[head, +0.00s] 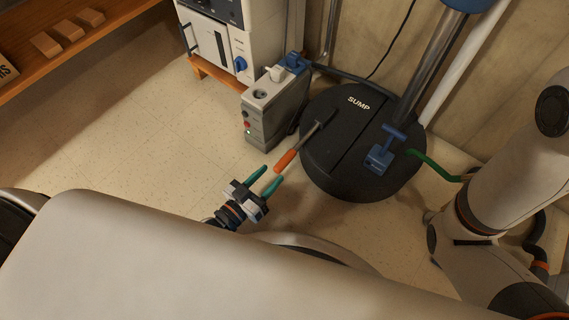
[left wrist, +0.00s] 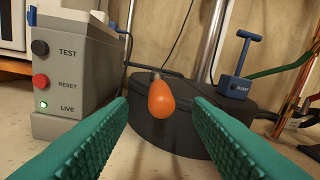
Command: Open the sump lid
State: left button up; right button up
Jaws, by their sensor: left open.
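The sump lid (head: 333,147) is a round black cover marked SUMP, low on the floor in the head view, and it looks closed. A handle with an orange grip (head: 287,160) and a dark shaft lies across its left part and sticks out toward my left gripper. My left gripper (head: 266,176) is open, with its green fingers just short of the orange grip. In the left wrist view the orange grip (left wrist: 161,99) shows end-on between the open fingers, apart from both. My right arm shows at the right of the head view, but its gripper is out of sight.
A grey box (head: 267,116) with TEST and RESET buttons and a lit green LIVE light stands left of the lid. The floor at left is clear.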

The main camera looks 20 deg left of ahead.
aim_at(282, 164)
pick_arm(q)
jog(key=b+x, duration=0.2)
jog(key=x, duration=0.4)
jog(key=shift+f+b, duration=0.1)
jog(key=shift+b, duration=0.2)
jog(key=shift+w+d, duration=0.2)
jog(key=shift+w, duration=0.3)
grip_shut()
